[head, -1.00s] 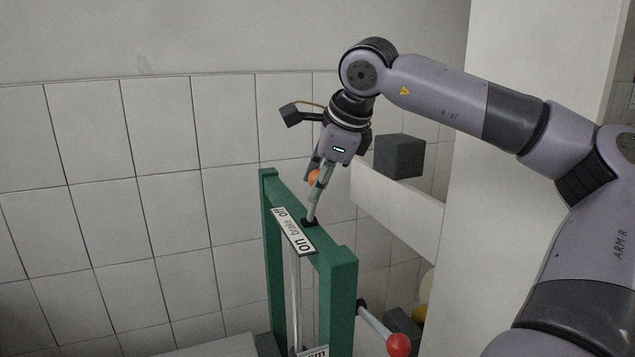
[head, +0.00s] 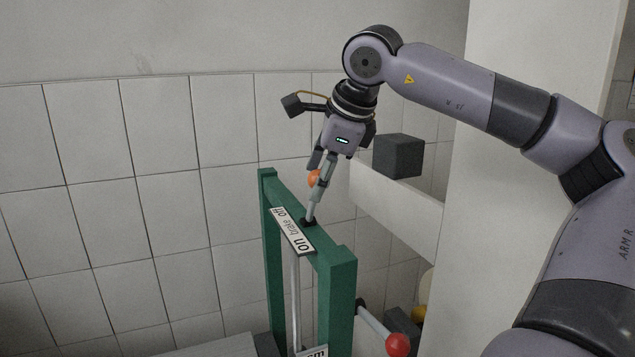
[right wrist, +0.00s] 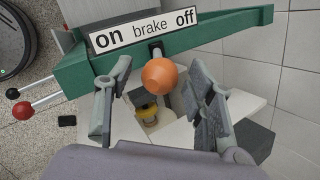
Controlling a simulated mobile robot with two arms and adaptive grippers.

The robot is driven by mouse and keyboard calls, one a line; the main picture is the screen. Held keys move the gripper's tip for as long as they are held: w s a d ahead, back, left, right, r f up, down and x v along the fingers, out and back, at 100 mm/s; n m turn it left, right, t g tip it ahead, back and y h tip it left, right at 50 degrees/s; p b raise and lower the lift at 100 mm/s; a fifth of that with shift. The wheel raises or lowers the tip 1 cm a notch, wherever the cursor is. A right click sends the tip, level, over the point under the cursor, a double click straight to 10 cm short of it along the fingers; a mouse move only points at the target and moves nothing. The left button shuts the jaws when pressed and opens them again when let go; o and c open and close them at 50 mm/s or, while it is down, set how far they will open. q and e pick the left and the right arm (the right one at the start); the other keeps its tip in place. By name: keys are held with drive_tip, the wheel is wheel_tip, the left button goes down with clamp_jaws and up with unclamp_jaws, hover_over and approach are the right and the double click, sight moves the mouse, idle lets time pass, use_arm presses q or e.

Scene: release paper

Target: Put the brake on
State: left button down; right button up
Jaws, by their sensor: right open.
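The brake lever has an orange ball knob (head: 314,179) on a grey stem. It rises from a dark slot on the green frame's top bar (head: 337,248). The label (head: 292,231) reads "on brake off", with "off" at the far end. In the right wrist view the knob (right wrist: 160,76) stands near the word "brake", between the two ends of the label (right wrist: 144,31). My right gripper (head: 322,172) is open, with its fingers on either side of the knob. Gaps show between knob and fingers in the right wrist view (right wrist: 160,72). My left gripper is not in view.
A red-knobbed lever (head: 398,345) sticks out low at the frame's right side. A dark cube (head: 399,156) sits on a white ledge (head: 395,208) behind my right gripper. A white pillar (head: 500,180) stands to the right. Tiled wall lies behind and left.

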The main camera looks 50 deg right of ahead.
drive_tip(key=v, duration=1)
drive_tip(key=shift+s+a, duration=0.1)
drive_tip(key=shift+s, duration=0.05)
